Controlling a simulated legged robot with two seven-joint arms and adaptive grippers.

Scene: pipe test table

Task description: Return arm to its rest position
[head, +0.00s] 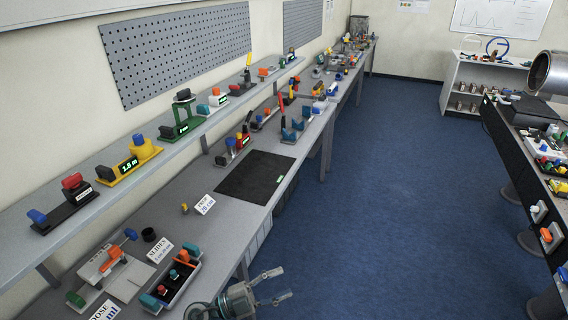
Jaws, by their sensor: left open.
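My left gripper (279,285) shows at the bottom of the head view, with its two pale fingers spread apart and nothing between them. It is open and empty, over the blue floor just right of the front edge of the grey workbench (225,225). The tray with the teal-ended blocks stands on the bench to its left, apart from it. My right gripper is not in view.
A black mat (254,174) lies on the bench. A grey shelf (120,150) above it carries several small devices. A dark tray (178,276) stands near the gripper. Another bench (510,150) runs along the right. The blue floor (390,190) between is clear.

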